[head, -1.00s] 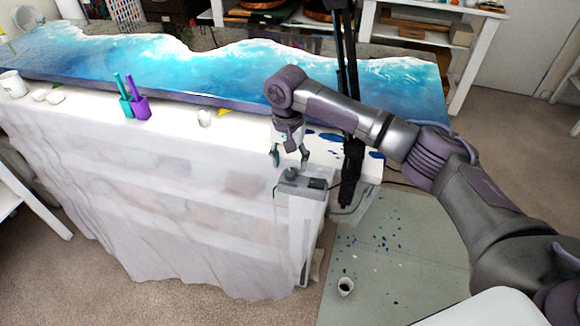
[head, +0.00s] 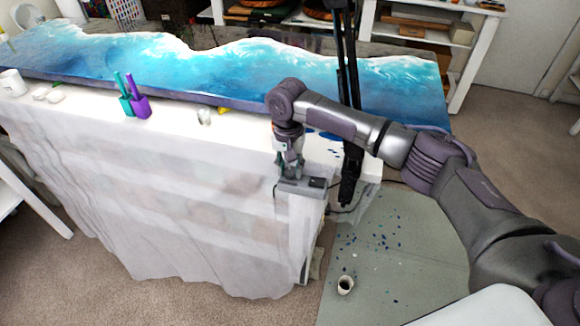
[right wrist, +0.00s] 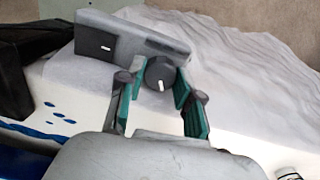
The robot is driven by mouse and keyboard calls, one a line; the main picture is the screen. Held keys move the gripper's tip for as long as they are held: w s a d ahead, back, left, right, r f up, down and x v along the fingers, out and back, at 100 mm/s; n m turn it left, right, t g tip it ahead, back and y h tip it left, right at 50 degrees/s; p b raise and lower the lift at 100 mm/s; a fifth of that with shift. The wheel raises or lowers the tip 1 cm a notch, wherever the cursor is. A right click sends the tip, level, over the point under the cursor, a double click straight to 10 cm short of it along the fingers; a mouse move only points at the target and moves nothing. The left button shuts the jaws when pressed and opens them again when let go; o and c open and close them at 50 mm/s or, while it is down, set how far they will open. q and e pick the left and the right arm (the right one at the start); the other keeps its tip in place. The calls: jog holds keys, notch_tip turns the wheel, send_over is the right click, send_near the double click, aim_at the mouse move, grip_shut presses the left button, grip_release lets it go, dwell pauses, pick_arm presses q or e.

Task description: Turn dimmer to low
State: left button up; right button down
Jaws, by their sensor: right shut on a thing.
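The grey dimmer box (head: 304,188) sits at the near right corner of the white-covered table. It also shows in the right wrist view (right wrist: 128,38), with a dark round knob (right wrist: 160,74) bearing a white mark and a dark switch (right wrist: 95,47) with its own white mark. My right gripper (head: 289,172) points down at the knob end of the box. In the right wrist view its green-padded fingers (right wrist: 158,88) stand on both sides of the knob and are shut on it. In the head view the gripper hides the knob. My left gripper is not in view.
A blue and white resin slab (head: 220,70) lies along the table. A teal and purple holder pair (head: 134,107) and a small cup (head: 204,117) stand on the near edge. A dark stand (head: 348,110) rises beside the box.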

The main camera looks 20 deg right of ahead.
jog(key=shift+r+n+p, duration=0.15)
jog(key=shift+n+p, duration=0.25)
jog(key=shift+p, duration=0.35)
jog(key=n+p, duration=0.4)
jog(key=shift+r+p, duration=0.1)
jog(key=shift+p, duration=0.25)
jog(key=n+p, duration=0.2)
jog(key=n, duration=0.1)
jog(key=shift+n, duration=0.3)
jog(key=n+p, duration=0.2)
jog(key=shift+n, duration=0.3)
jog(key=n+p, duration=0.1)
jog(key=n, duration=0.1)
jog(key=shift+n, duration=0.4)
jog(key=n, duration=0.2)
jog(key=shift+n+t, duration=0.3)
jog(key=shift+f+n+p, duration=0.2)
jog(key=shift+n+p, duration=0.3)
jog(key=shift+n, duration=1.3)
